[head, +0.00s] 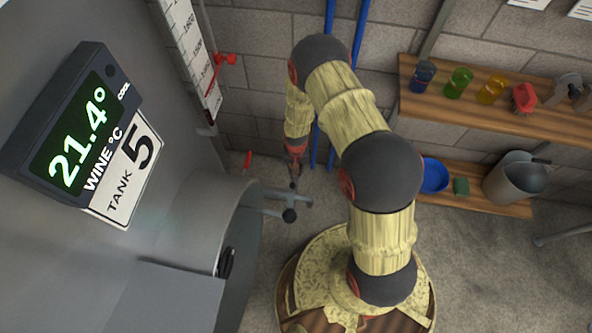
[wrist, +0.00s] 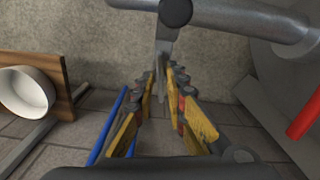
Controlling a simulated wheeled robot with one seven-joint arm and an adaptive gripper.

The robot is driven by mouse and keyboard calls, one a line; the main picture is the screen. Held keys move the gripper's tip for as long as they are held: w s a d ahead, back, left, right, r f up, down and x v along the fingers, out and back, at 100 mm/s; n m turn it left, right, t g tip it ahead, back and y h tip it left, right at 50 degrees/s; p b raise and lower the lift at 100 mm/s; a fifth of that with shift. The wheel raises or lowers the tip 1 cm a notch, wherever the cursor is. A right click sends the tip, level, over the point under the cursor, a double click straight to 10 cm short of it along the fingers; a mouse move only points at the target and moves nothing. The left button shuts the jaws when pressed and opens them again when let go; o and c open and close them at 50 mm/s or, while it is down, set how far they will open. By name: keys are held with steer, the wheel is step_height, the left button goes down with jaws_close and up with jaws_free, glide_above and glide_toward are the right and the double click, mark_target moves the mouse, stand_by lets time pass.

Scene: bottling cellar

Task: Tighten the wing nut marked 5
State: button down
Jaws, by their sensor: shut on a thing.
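My gripper (head: 294,180) is beside the rounded door of the tank marked 5, at the grey metal fitting with a black round end (head: 289,215). In the wrist view, my gripper's two yellow-and-grey fingers (wrist: 161,74) converge and are shut on a flat grey metal piece (wrist: 165,48), which looks like a wing of the wing nut. This piece hangs below a grey bar with a dark round end (wrist: 176,11). No number can be read on it, and its grip contact is small and partly hidden by the fingers.
The tank's display and "TANK 5" plate (head: 125,170) are at left. A red lever (wrist: 304,116) is at the right of the wrist view. A wooden shelf (head: 545,120) with cups and a lower shelf with a bucket (head: 505,180) line the wall.

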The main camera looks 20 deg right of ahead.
steer(key=shift+s+f+m, duration=0.1)
steer(key=shift+s+m, duration=0.05)
steer(key=shift+m, duration=0.85)
steer(key=c, duration=1.7)
jaws_free()
steer(key=shift+w, duration=0.2)
step_height(320, 180, up, 12)
steer(key=shift+r, duration=0.1)
steer(key=shift+s, duration=0.1)
